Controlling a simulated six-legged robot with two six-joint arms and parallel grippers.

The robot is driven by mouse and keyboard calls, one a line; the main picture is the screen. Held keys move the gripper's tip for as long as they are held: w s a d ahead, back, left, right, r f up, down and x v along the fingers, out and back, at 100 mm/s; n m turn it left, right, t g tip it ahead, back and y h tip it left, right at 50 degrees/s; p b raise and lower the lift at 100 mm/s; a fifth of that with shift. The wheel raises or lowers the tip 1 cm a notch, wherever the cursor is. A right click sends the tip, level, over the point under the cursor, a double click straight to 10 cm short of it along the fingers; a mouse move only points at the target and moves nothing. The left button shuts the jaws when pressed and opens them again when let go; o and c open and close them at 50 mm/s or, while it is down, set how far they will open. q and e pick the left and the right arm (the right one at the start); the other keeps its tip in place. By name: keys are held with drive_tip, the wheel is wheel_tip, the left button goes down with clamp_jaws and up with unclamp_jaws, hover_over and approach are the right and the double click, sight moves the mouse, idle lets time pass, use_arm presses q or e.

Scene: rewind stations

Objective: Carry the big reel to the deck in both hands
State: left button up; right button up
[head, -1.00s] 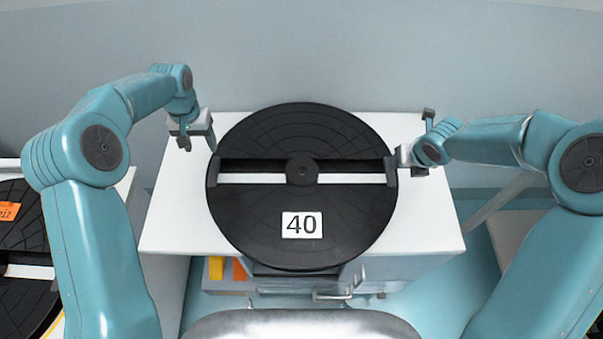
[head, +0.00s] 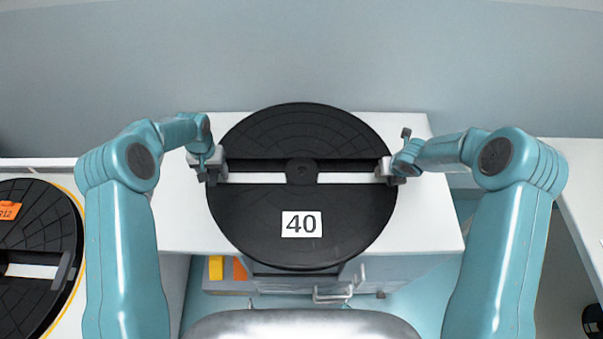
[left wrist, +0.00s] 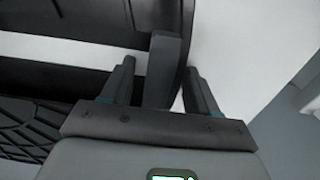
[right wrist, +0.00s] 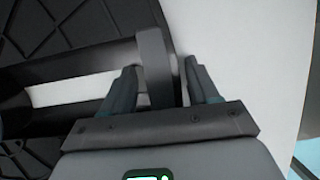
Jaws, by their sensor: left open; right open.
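The big reel (head: 300,245), a black disc marked 40 with a white slot across its middle, lies flat on a white table (head: 420,225). My left gripper (head: 214,166) is at the reel's left edge, open. In the left wrist view its fingers (left wrist: 158,82) stand on either side of an upright dark grip tab (left wrist: 165,60). My right gripper (head: 388,168) is at the reel's right edge, open. In the right wrist view its fingers (right wrist: 160,85) stand on either side of a similar tab (right wrist: 153,58). I cannot tell which surface is the deck.
Another black reel (head: 40,215) with an orange label lies on a surface at the left, partly cut off. A white surface (head: 585,185) is at the right. Yellow (head: 216,267) and orange items sit below the table's front edge, near a metal handle (head: 335,295).

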use_arm(q)
drive_tip(key=shift+d, duration=0.1)
use_arm(e)
drive_tip(key=shift+d, duration=0.1)
use_arm(q)
drive_tip(key=c, duration=0.4)
use_arm(e)
drive_tip(key=shift+f, duration=0.1)
drive_tip(key=c, duration=0.4)
use_arm(q)
clamp_jaws()
use_arm(e)
clamp_jaws()
use_arm(q)
drive_tip(key=shift+w+r, duration=0.1)
drive_tip(key=shift+r, duration=0.05)
use_arm(e)
drive_tip(key=shift+w+r, duration=0.15)
drive_tip(key=shift+r, duration=0.05)
